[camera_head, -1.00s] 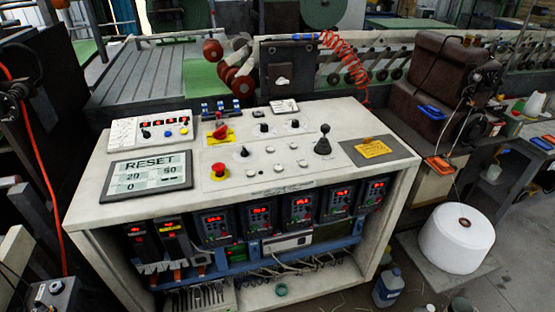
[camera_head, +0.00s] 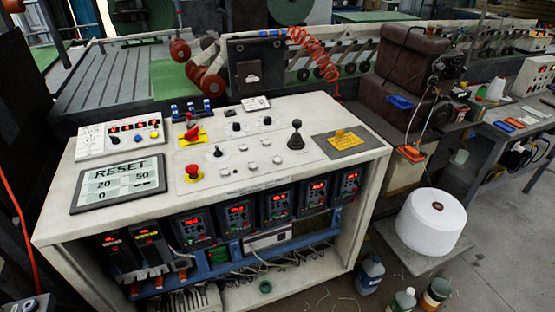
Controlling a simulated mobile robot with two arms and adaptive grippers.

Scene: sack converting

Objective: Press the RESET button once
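A grey display panel marked RESET (camera_head: 118,183) lies on the left of the white control console (camera_head: 350,165). It shows the numbers 20, 50 and 0 below the word. To its right, a red mushroom button (camera_head: 194,172) sits on a yellow base, with a red rotary handle (camera_head: 192,133) on a yellow plate behind it. Several small white buttons (camera_head: 252,165) and black knobs lie in the middle of the console. Which part is the RESET button itself, I cannot tell for sure. Neither of my grippers shows in this view.
A black joystick (camera_head: 296,138) stands upright on the console's right half. A white roll (camera_head: 431,222) stands on a low board at the right. Bottles (camera_head: 370,274) stand on the floor beside the console. Grey floor is open at the far right.

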